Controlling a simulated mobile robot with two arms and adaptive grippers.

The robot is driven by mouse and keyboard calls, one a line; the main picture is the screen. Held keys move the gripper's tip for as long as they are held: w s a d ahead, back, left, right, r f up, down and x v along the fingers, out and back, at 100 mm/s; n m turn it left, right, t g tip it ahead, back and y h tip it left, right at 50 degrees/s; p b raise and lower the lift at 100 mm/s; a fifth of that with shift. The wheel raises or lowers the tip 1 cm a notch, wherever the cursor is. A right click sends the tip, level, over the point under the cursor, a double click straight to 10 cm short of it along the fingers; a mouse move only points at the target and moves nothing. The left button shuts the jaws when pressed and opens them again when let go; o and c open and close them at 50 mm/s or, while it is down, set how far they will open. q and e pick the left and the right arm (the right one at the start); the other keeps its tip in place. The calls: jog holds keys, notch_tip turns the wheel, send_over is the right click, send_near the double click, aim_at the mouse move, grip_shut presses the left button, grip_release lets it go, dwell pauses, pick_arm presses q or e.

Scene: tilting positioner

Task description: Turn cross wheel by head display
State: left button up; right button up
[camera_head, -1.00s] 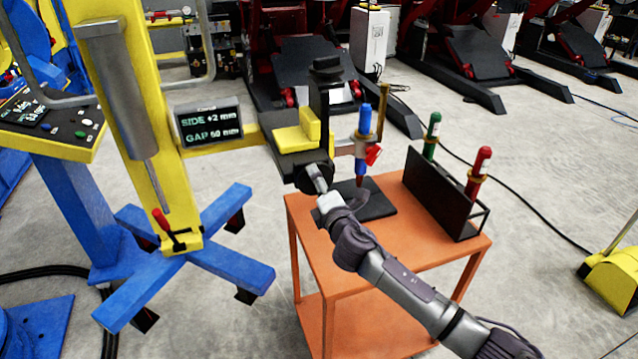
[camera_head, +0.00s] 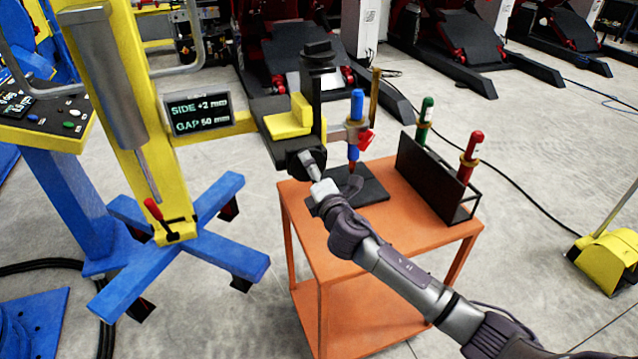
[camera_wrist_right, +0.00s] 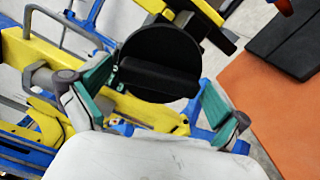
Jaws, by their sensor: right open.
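The head display (camera_head: 197,112) hangs on the yellow arm of the stand and reads "SIDE +2 mm" and "GAP 50 mm". To its right is the black slide unit with a yellow block (camera_head: 290,118). A round black wheel (camera_wrist_right: 160,62), which I take for the cross wheel, faces my right wrist camera with a dark bar across it. My right gripper (camera_wrist_right: 155,98) is open, with teal-padded fingers on either side of the wheel's lower part; contact cannot be told. In the head view the right gripper (camera_head: 310,168) is at the slide unit's lower front. My left gripper is not in view.
A blue torch (camera_head: 356,115) with a red clip stands beside the slide unit, above a black plate on the orange cart (camera_head: 400,240). Blue stand legs (camera_head: 215,205) spread over the floor at left.

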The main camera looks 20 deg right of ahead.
jog(key=s, duration=1.1)
jog(key=shift+d, duration=0.15)
jog(key=shift+s, duration=0.1)
jog(key=s+d+f+m+g+h+b, duration=0.1)
jog(key=d+f+m+g, duration=0.1)
jog(key=f, duration=0.9)
jog(key=d+f+m+g+b, duration=0.1)
jog(key=d+f+m+g, duration=0.15)
jog(key=f, duration=0.85)
jog(key=s+d+f+m+g+b, duration=0.1)
jog(key=s+f+m+g, duration=0.1)
jog(key=s+f, duration=0.35)
jog(key=s+f+m+g, duration=0.1)
jog(key=s+f, duration=0.1)
jog(key=f, duration=0.6)
jog(key=s+d+f+m+g+b, duration=0.1)
jog(key=s+f+m+g, duration=0.15)
jog(key=f, duration=0.45)
jog(key=s+f+m+g+b, duration=0.1)
jog(key=s+f+m+g, duration=0.25)
jog(key=s+f, duration=1.1)
jog(key=s+a+f+m+g+b, duration=0.1)
jog(key=s+f+m, duration=0.2)
jog(key=s, duration=0.9)
jog(key=s+a+f+m+g+b, duration=0.1)
jog(key=s+f, duration=0.5)
jog(key=s, duration=0.6)
jog(key=shift+a+f+m+g, duration=0.15)
jog(key=shift+a+m+g, duration=0.55)
jog(key=shift+m, duration=0.35)
